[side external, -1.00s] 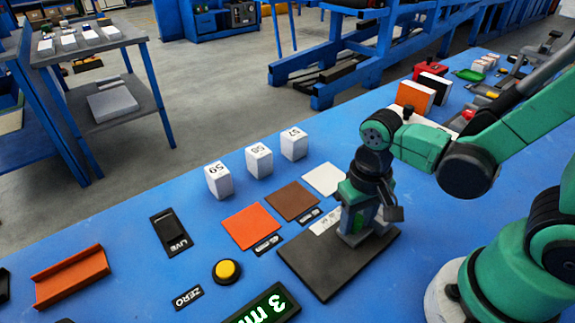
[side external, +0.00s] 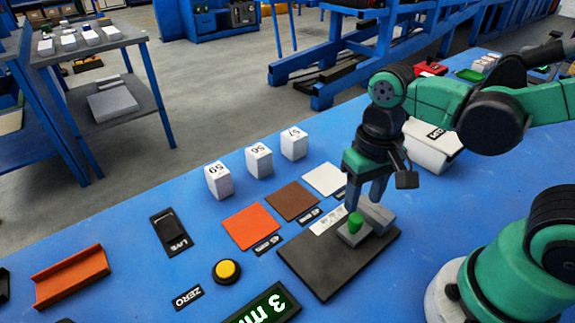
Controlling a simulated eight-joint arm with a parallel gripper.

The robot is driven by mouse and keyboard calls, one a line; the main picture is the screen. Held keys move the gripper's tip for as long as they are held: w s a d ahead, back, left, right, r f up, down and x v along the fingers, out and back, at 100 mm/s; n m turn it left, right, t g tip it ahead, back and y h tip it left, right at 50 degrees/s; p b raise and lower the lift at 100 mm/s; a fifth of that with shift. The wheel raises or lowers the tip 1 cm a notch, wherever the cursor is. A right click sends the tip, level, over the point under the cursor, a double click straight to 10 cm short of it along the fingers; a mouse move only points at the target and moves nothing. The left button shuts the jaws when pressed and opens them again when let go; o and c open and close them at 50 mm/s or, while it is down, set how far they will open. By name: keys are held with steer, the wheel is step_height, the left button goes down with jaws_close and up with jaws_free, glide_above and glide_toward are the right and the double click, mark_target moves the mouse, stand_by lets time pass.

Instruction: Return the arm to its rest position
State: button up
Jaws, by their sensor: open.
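My gripper (side external: 367,201) is open and points down above the dark plate (side external: 315,270). Its fingertips are just above a grey block (side external: 372,230) with a green knob (side external: 355,221) that stands on that plate. Nothing shows between the fingers. I cannot tell whether a fingertip touches the block. My arm reaches in from the right, with its wrist raised over the plate.
White numbered blocks (side external: 259,161) stand in a row behind orange (side external: 251,225), brown (side external: 292,201) and white squares. A yellow button (side external: 227,271) and a display (side external: 262,304) are at the front. A white item (side external: 433,145) lies behind my gripper.

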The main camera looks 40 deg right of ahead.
steer(key=shift+w+d+r+t, duration=0.1)
steer(key=shift+w+r+t, duration=0.15)
steer(key=shift+t, duration=0.15)
steer(key=w+d+r+n+t, duration=0.3)
steer(key=w+r+t, duration=0.1)
steer(key=r+t, duration=0.1)
steer(key=shift+w+t, duration=0.35)
steer(key=shift+t, duration=0.35)
steer(key=shift+f, duration=0.1)
